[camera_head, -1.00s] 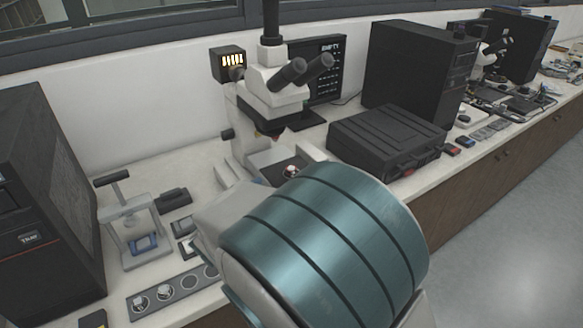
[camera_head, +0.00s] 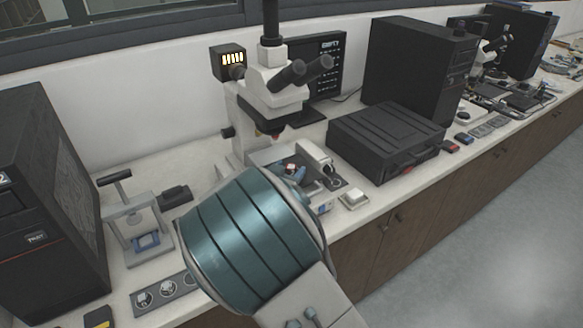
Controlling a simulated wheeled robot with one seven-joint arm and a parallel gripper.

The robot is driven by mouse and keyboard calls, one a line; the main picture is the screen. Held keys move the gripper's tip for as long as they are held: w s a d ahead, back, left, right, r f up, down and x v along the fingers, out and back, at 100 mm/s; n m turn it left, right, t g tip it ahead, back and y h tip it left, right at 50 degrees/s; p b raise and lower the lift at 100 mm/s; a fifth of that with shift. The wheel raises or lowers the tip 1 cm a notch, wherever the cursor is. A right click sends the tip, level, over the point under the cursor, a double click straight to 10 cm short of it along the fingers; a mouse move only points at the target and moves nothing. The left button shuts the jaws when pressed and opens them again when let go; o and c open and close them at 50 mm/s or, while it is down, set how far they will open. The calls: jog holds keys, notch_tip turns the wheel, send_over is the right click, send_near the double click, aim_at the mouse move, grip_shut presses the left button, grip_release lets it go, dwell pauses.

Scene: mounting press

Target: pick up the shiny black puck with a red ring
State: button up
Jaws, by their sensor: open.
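A small dark piece with a red and pale glint (camera_head: 291,167) sits on the stage under the microscope (camera_head: 270,95). It is too small for me to tell whether it is the shiny black puck with a red ring. Shiny round pieces (camera_head: 143,299) lie in a grey holder strip (camera_head: 172,290) at the lower left; I see no clear red ring on them. My teal-banded arm covers the middle front of the bench. My gripper is hidden behind it, so I cannot see its fingers.
A small hand press (camera_head: 140,222) stands left of my arm, beside a large black cabinet (camera_head: 45,200). A black case (camera_head: 385,140) and a black tower (camera_head: 415,65) stand to the right. A small white block (camera_head: 353,197) lies near the front edge.

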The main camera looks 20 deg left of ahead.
jog(key=shift+x, duration=1)
jog(key=c, duration=1)
jog(key=shift+c, duration=0.2)
